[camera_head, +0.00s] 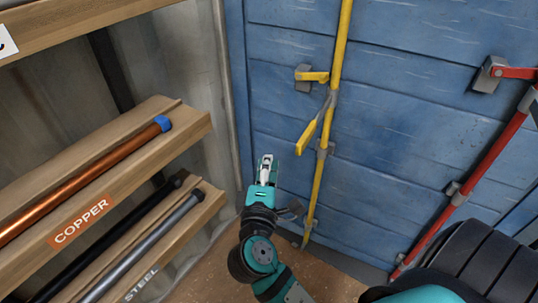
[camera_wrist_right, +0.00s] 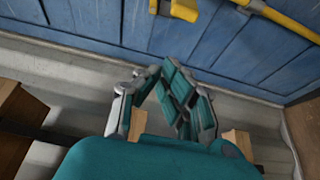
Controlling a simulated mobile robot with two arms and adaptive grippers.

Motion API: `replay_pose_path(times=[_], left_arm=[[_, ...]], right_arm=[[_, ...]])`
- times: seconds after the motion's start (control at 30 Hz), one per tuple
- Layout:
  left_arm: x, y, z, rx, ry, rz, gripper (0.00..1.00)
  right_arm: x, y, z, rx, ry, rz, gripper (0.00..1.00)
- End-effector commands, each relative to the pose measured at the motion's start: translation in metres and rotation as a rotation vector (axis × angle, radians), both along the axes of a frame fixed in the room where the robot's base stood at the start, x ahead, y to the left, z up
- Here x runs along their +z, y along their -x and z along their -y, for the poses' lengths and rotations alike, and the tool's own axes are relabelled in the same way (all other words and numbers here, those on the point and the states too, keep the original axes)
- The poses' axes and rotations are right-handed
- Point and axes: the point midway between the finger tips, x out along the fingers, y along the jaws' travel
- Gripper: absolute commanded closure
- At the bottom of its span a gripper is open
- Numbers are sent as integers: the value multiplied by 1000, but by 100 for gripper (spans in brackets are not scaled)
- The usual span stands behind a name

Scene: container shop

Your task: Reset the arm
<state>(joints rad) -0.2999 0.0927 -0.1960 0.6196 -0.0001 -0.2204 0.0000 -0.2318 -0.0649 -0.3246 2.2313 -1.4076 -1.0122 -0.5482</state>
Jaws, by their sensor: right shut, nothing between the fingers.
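My right gripper (camera_head: 266,162) is in the middle of the head view, in front of the blue container door (camera_head: 400,110) and to the right of the wooden shelves. It also shows in the right wrist view (camera_wrist_right: 152,74), where its fingers come together at the tips with nothing between them. The right arm reaches up from the bottom of the head view. The gripper appears apart from the door and its yellow bar. My left gripper is not in view.
A yellow locking bar (camera_head: 337,70) with a handle (camera_head: 307,135) runs down the door, and a red bar (camera_head: 480,165) is at the right. Wooden shelves at left hold a copper pipe (camera_head: 90,176) and a steel pipe (camera_head: 150,242). Brown floor (camera_head: 325,284) shows below.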

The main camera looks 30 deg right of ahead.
Motion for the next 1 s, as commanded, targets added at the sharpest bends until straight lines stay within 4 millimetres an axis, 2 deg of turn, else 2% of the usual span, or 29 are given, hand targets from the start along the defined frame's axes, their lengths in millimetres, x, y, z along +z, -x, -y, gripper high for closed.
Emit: replay_pose_path(times=[0.1,0.17,0.43,0.57,0.67,0.77,0.8,0.87,0.9,0.97,1.0], left_arm=[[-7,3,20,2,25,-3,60],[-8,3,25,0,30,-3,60],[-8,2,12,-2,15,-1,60],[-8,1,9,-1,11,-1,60],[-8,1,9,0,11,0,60],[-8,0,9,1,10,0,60],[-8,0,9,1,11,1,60],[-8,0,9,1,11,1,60],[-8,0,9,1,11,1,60],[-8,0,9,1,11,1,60],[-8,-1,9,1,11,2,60]], right_arm=[[-2,12,-12,2,-3,0,100],[-2,16,-15,2,-2,-1,100],[0,20,-19,3,-1,-1,100],[-24,10,-28,43,-17,-39,100],[-71,-5,-46,120,-61,-112,100],[-142,-16,-67,211,-142,-216,100],[-172,-17,-75,242,-181,-261,100],[-218,-14,-85,280,-248,-326,100],[-248,-10,-91,301,-296,-369,100],[-292,1,-97,321,-372,-433,100],[-321,10,-100,328,-425,-475,100]])
